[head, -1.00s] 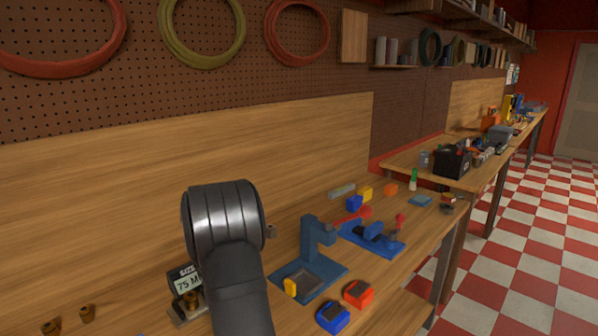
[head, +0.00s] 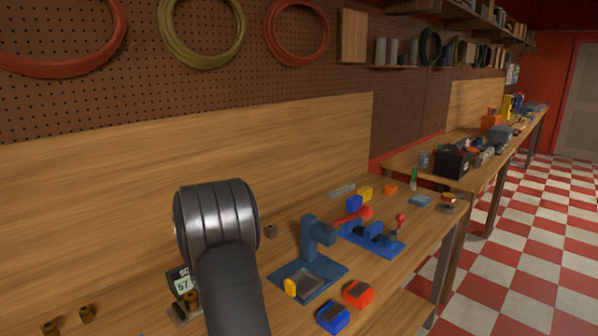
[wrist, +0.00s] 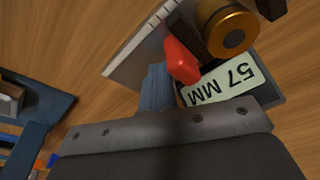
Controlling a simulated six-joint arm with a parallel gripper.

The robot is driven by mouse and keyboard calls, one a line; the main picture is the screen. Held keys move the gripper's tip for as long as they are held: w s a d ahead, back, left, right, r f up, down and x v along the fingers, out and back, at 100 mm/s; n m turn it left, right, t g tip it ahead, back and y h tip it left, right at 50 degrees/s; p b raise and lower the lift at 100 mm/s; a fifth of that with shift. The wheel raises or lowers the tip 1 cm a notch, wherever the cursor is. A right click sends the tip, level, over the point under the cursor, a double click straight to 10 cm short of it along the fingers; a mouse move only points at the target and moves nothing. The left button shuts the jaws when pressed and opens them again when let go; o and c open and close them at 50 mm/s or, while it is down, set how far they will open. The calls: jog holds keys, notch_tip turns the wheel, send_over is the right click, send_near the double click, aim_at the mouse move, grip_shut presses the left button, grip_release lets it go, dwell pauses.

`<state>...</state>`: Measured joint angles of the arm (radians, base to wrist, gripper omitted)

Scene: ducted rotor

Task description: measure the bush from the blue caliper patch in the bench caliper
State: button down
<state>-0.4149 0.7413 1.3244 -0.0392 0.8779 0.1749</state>
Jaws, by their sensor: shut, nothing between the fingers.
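A brass bush (wrist: 233,30) sits at the bench caliper between dark parts, its bore facing the wrist camera. It also shows in the head view (head: 191,298), beside my arm. The caliper's display (wrist: 222,82) reads 57 MM, upside down in the wrist view. The caliper's base plate (wrist: 138,57) is pale, with scale marks along an edge. My gripper (wrist: 168,78) is shut and empty beside the display and bush, apart from the bush; a red piece shows near its tips. In the head view, my arm hides part of the caliper and the gripper. The blue caliper patch cannot be made out.
Two more bushes (head: 68,320) stand at the front left. A blue press stand (head: 312,272) is right of my arm, with blue (head: 333,316) and orange (head: 358,293) boxes in front. A blue fixture (head: 372,238) lies farther right.

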jog(key=shift+s+a, duration=0.4)
jog(key=shift+s, duration=0.05)
dwell(0.3)
jog(key=shift+s+a, duration=0.25)
dwell(0.3)
jog(key=shift+w+d, duration=0.1)
jog(key=shift+w, duration=0.05)
jog(key=shift+w+d, duration=0.3)
dwell(0.3)
jog(key=shift+r, duration=0.1)
jog(key=w+v, duration=0.1)
jog(key=v, duration=0.6)
jog(key=shift+w+a+r, duration=0.2)
jog(key=shift+w+r, duration=0.05)
jog(key=shift+r, duration=0.25)
